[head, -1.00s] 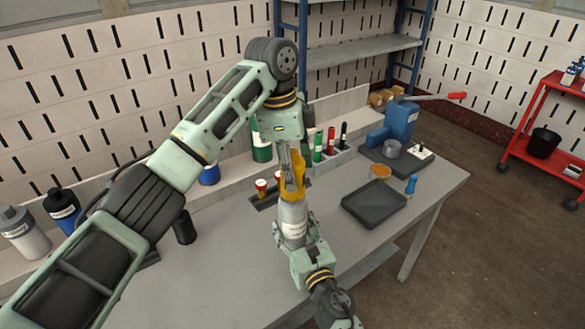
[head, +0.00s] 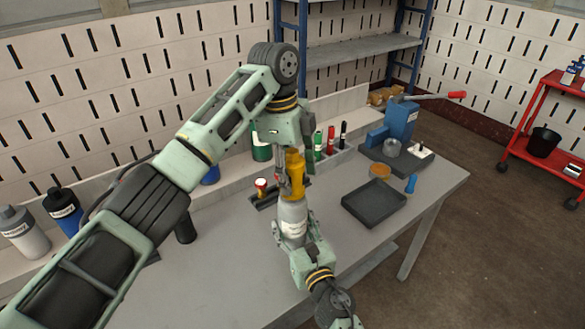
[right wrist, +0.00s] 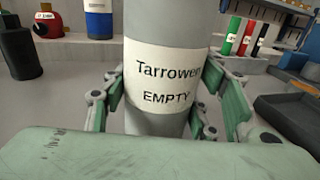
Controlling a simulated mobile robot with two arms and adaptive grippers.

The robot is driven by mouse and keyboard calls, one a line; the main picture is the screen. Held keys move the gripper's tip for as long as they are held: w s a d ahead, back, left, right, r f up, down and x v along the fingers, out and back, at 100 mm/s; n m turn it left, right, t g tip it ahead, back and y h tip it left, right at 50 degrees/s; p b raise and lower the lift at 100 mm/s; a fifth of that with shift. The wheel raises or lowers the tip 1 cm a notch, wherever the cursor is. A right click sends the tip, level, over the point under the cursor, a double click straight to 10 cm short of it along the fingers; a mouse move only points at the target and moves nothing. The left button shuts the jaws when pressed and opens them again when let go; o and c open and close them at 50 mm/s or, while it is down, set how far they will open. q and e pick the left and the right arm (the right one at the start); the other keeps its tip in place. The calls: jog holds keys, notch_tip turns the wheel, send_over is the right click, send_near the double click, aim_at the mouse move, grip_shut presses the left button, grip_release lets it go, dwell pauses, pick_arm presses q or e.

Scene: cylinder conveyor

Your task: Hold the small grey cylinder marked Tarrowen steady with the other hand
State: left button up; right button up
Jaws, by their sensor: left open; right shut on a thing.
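The small grey cylinder (head: 292,212) stands upright, clear of the bench edge, with a yellow part (head: 296,170) at its top. Its white label reads "Tarrowen" and "EMPTY" in the right wrist view, where the grey body (right wrist: 168,22) fills the middle. My right gripper (head: 293,238) is shut on the cylinder's body, with green finger links on both sides. My left gripper (head: 295,165) is open above the cylinder, its fingers spread to either side of the yellow part. Whether they touch it, I cannot tell. The cylinder's base is hidden by my right gripper.
A dark tray (head: 374,204) lies to the right, with an orange disc (head: 380,171) and a blue object (head: 411,184) near it. A blue press-like device (head: 402,120) stands behind. The front left bench is clear.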

pick_arm(q)
jog(key=shift+f, duration=0.7)
jog(key=shift+c, duration=0.4)
jog(key=c, duration=1.3)
jog(key=shift+o, duration=0.2)
jog(key=n, duration=0.4)
jog(key=shift+w+n+t, duration=0.1)
jog(key=shift+n+t, duration=0.2)
jog(key=shift+t, duration=0.1)
jog(key=shift+r+n, duration=0.1)
jog(key=shift+n, duration=0.6)
jog(key=shift+n+t, duration=0.3)
jog(key=shift+n, duration=0.8)
jog(key=n, duration=0.3)
jog(key=shift+a+n+t, duration=0.1)
jog(key=shift+n+t, duration=0.2)
jog(key=shift+n, duration=0.1)
